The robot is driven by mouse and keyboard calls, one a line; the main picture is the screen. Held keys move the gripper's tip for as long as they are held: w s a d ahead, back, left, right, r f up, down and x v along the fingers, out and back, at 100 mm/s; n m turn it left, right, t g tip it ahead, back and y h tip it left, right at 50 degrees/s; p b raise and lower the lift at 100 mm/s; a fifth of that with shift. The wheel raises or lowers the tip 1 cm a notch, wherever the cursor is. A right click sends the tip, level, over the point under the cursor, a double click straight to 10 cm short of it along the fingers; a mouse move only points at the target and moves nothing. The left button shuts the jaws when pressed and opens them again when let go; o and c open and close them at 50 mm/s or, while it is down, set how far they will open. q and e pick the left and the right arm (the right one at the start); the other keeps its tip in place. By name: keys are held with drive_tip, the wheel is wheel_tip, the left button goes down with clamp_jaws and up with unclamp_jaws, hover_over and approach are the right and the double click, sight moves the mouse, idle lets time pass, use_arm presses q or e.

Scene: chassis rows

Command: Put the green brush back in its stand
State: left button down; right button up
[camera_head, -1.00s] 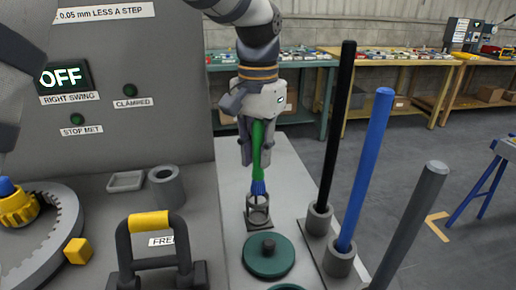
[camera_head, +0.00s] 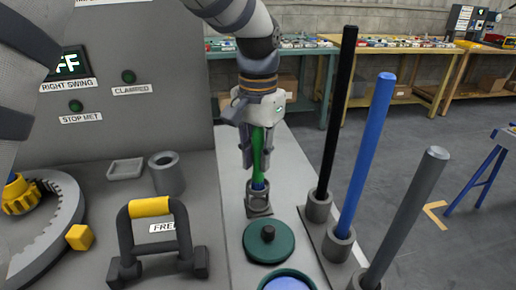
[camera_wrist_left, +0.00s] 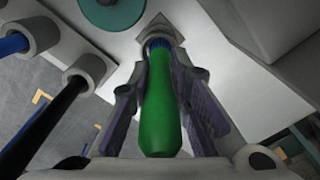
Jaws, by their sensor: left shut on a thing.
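My left gripper (camera_head: 257,160) is shut on the green brush (camera_head: 258,148) and holds it upright, blue bristle end down. The brush stand (camera_head: 258,208), a small grey ring holder on a square base, is directly below. The blue bristles (camera_head: 259,185) are at the stand's upper ring and appear to be partly inside it. In the left wrist view the brush handle (camera_wrist_left: 160,112) lies between the fingers, and its bristles (camera_wrist_left: 158,43) meet the stand, which is mostly hidden. My right gripper is not in view.
Black (camera_head: 338,110), blue (camera_head: 368,150) and grey (camera_head: 408,215) rods stand in holders to the right. A green round lid (camera_head: 270,252) with a dark knob is in front of the stand. A yellow-topped handle (camera_head: 150,207) and grey cup (camera_head: 167,178) are left.

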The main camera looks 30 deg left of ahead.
use_arm(q)
drive_tip(key=shift+f, duration=1.45)
drive_tip(key=c, duration=1.4)
unclamp_jaws()
wheel_tip(320, 180, up, 12)
drive_tip(key=shift+r, duration=0.1)
